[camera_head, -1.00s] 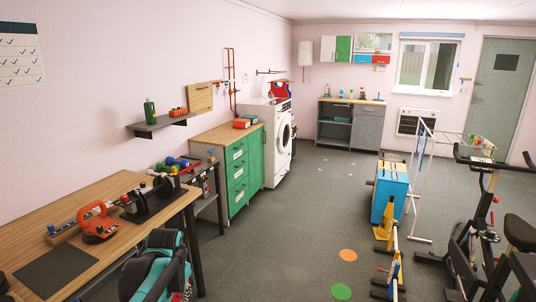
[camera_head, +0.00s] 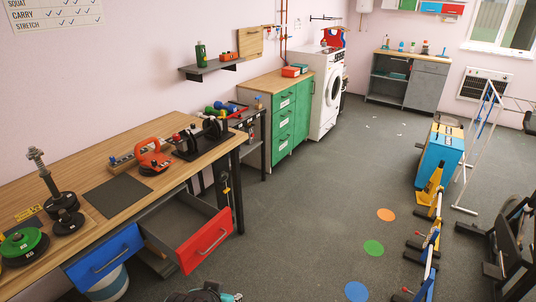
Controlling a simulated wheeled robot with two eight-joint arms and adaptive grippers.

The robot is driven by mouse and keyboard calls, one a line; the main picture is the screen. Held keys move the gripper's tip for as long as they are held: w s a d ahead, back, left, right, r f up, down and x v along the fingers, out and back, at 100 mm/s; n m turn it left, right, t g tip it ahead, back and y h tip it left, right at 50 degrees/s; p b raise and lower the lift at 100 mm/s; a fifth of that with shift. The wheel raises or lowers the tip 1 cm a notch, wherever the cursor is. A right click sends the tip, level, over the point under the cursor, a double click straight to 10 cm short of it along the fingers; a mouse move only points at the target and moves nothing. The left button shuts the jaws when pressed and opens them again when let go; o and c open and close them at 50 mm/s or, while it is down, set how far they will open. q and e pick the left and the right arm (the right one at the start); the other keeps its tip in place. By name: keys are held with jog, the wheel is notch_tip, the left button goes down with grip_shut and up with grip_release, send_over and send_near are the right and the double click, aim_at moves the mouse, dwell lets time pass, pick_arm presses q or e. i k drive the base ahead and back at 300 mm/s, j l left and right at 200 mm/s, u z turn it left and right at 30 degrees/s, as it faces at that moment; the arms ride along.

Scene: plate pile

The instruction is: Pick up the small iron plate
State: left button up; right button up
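Weight plates stand at the left end of the wooden workbench (camera_head: 60,188). A small dark plate stack (camera_head: 67,223) sits near the front edge, with a short knob on top. Behind it, more dark plates (camera_head: 61,202) sit around an upright threaded metal post (camera_head: 45,172). A green plate (camera_head: 20,243) lies on a darker, larger one at the far left, partly cut by the picture edge. I cannot tell for sure which one is the small iron plate.
A dark mat (camera_head: 118,190) and an orange-handled object (camera_head: 153,158) lie on the bench. A red-fronted drawer (camera_head: 205,240) stands pulled out over the floor; a blue-fronted drawer (camera_head: 105,258) is beside it. A black-and-teal item (camera_head: 205,295) shows at the bottom. The middle floor is clear.

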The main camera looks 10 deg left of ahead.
aim_at(78, 219)
jog(key=u, duration=1.95)
